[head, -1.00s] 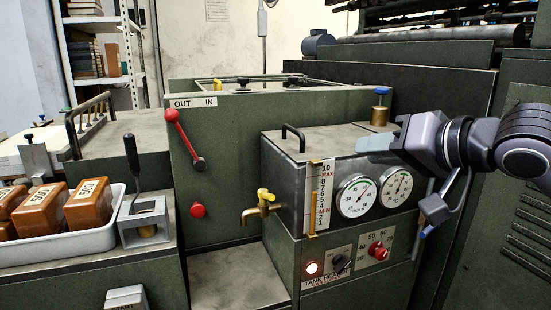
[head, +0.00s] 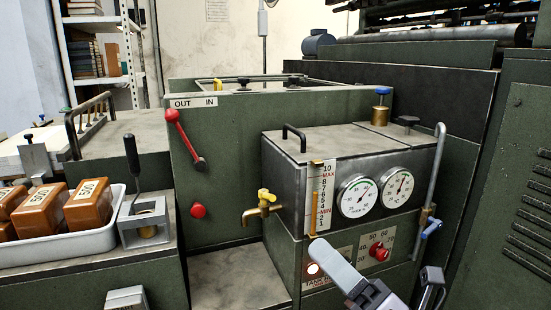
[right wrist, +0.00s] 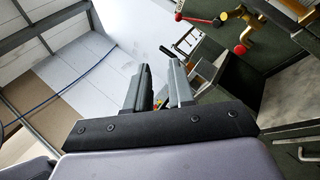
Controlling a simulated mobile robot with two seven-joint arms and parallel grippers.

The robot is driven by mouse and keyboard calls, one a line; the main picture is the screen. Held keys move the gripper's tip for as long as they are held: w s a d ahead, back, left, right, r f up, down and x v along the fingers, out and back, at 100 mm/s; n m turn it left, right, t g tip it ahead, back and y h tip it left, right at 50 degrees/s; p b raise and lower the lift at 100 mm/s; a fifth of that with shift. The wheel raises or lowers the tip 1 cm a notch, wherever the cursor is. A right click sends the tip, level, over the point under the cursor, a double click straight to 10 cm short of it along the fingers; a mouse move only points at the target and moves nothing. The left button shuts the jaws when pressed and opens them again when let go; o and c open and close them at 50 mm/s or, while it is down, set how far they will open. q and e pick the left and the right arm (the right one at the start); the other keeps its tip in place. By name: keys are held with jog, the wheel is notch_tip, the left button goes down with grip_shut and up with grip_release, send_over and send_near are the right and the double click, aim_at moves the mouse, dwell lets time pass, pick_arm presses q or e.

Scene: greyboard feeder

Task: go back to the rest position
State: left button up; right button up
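My right gripper (head: 335,262) shows at the bottom of the head view, in front of the heater panel of the tank unit (head: 283,170). Its pale finger points up and left and hides part of the panel. In the right wrist view my right gripper (right wrist: 162,80) has its two fingers apart, with nothing visible between them. My left gripper is in neither view.
The brass tap (head: 265,200), blue-handled side pipe (head: 438,180) and red lever (head: 185,140) stick out nearby. A low recess (head: 235,278) below the tap is empty.

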jog(key=s+d+f+m+t+h, duration=0.1)
jog(key=d+f+m+h, duration=0.2)
jog(key=f+m+h, duration=0.5)
jog(key=d+f+m+h, duration=0.3)
jog(key=f+m, duration=0.4)
jog(key=m, duration=0.6)
jog(key=s+d+f+m+g+h, duration=0.2)
jog(key=s+f+m+g, duration=0.3)
jog(key=s+f+m, duration=0.65)
pick_arm(q)
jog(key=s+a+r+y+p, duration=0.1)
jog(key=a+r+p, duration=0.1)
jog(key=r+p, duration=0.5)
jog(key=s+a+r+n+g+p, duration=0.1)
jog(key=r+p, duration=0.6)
jog(key=p, duration=1)
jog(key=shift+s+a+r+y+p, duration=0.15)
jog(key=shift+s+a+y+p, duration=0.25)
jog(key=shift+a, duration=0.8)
pick_arm(e)
jog(key=s+d+r+g+h, duration=0.1)
jog(key=d+r, duration=0.4)
jog(key=r, duration=0.7)
jog(key=shift+s+h, duration=0.15)
jog(key=shift+h, duration=0.25)
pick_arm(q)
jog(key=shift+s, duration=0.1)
pick_arm(e)
jog(key=shift+d, duration=0.1)
